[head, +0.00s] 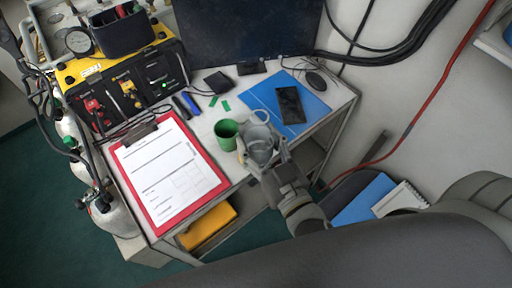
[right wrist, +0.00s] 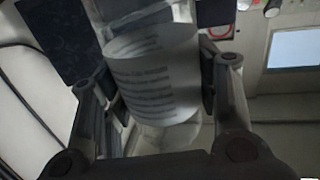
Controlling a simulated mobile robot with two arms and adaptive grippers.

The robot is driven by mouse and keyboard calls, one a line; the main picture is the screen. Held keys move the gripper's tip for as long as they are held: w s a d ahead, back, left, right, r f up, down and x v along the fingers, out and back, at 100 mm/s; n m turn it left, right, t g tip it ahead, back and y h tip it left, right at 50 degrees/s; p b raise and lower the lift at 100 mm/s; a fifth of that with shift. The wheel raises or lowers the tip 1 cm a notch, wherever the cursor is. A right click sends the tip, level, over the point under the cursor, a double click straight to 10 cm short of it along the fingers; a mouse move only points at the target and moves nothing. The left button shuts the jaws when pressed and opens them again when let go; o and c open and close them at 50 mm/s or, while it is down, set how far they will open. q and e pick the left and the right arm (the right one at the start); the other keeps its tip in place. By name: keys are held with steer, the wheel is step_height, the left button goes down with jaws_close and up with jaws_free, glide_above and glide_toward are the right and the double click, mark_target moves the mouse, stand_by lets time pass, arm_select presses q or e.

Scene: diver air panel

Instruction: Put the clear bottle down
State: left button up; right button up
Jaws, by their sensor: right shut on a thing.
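My right gripper (head: 260,158) is over the front edge of the white table (head: 243,174), just right of the green mug. It is shut on the clear bottle (head: 259,138), which is mostly hidden by the fingers in the head view. In the right wrist view the bottle (right wrist: 155,85) sits between the two fingers of the gripper (right wrist: 155,95), and a white label with dark print wraps around it. I cannot tell whether the bottle touches the table. My left gripper is in neither view.
The green mug (head: 227,134) stands close left of the gripper. A red clipboard (head: 127,159) covers the table's left front. A blue folder (head: 314,112) with a black phone (head: 290,105) lies behind right. A yellow-black air panel (head: 128,82) and monitor (head: 250,35) stand at the back.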

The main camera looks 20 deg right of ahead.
steer(key=a+r+n+y+p, duration=0.3)
steer(key=a+y, duration=0.1)
steer(key=a, duration=0.6)
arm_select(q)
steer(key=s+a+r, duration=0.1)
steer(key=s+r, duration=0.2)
arm_select(e)
steer(key=shift+g, duration=0.3)
steer(key=w+d+f+b, duration=0.2)
steer(key=d+f+b, duration=0.1)
steer(key=f, duration=0.1)
steer(key=w+d+f+b, duration=0.3)
steer(key=d+f+b, duration=0.1)
steer(key=w+d+f+b, duration=0.2)
steer(key=d+f+b, duration=0.2)
steer(key=f, duration=0.1)
steer(key=shift+w, duration=0.3)
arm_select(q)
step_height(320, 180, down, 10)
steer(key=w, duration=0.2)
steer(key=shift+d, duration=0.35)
arm_select(e)
steer(key=shift+r, duration=0.15)
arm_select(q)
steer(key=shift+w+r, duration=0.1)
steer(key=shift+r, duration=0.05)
